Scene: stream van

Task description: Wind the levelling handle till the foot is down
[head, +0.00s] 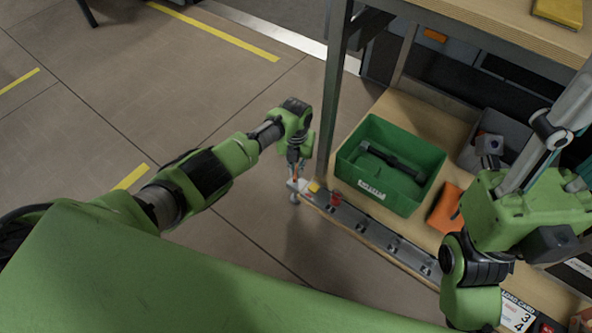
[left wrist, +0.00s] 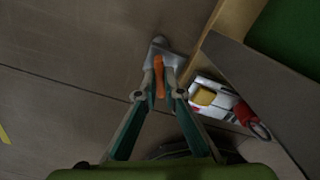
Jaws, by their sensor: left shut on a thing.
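My left gripper (head: 297,177) points down at the near-left corner of the wooden shelf unit. In the left wrist view its two fingers (left wrist: 161,85) are closed on an orange handle (left wrist: 158,72), which stands between the fingertips. A grey metal bracket (left wrist: 173,60) lies just beyond the handle. A rounded grey foot (left wrist: 158,42) shows past the bracket, and it also shows below the shelf corner in the head view (head: 294,198). I cannot tell whether the foot touches the floor. Fingers hide part of the handle. My right arm is at the right, its gripper out of sight.
A dark upright post (head: 333,95) stands close beside my left gripper. A green crate (head: 385,190) with a dark tool sits on the lower shelf (head: 420,105). A red item (head: 335,200) lies near the metal rail (head: 370,226).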

